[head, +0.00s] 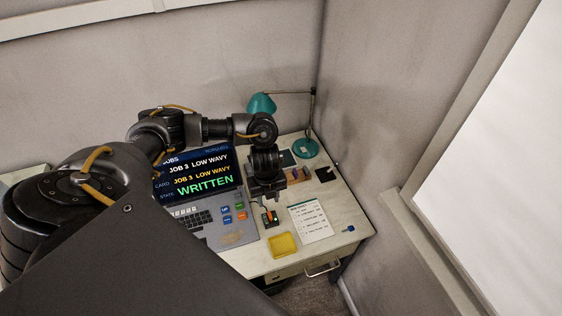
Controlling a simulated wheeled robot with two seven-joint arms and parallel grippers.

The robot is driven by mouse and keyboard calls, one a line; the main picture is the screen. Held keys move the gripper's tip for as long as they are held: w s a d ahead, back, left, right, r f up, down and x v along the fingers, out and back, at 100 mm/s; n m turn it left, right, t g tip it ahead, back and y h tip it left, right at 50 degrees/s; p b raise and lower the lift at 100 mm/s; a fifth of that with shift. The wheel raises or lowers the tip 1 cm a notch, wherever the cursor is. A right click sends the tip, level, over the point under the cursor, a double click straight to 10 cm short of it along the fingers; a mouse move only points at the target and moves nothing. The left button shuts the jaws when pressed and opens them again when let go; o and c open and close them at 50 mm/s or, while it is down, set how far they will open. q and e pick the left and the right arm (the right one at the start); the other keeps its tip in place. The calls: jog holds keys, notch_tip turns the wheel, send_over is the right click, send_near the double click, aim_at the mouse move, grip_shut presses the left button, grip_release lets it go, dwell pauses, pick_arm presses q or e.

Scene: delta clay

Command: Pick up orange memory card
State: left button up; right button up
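A small black device, apparently a card reader (270,218), lies on the desk right of the keyboard. It shows a small orange patch and a green light. The orange patch may be the orange memory card, but it is too small to be sure. My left gripper (266,197) points down just above and behind this device. Its fingertips are dark and small, so I cannot see whether they are open or touching anything. The console screen (198,178) reads "JOB 3 LOW WAVY" and "WRITTEN". My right gripper is not in view.
A yellow tray (284,245) lies near the desk's front edge. A printed sheet (311,223) and a blue item (348,229) lie to the right. A teal lamp (305,148) and a black square (325,174) are at the back. Walls close in behind and right.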

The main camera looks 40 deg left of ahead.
pick_arm(q)
jog(key=b, duration=0.2)
send_over(270, 215)
jog(key=s, duration=0.1)
notch_tip(270, 215, down, 4)
jog(key=shift+f, duration=0.1)
jog(key=shift+w+a+f, duration=0.1)
jog(key=shift+w+f, duration=0.15)
jog(key=shift+f, duration=0.35)
jog(key=f, duration=0.3)
jog(key=f+p, duration=0.1)
jog(key=shift+w+f, duration=0.3)
jog(key=shift+f, duration=0.1)
jog(key=shift+c, duration=0.6)
grip_shut()
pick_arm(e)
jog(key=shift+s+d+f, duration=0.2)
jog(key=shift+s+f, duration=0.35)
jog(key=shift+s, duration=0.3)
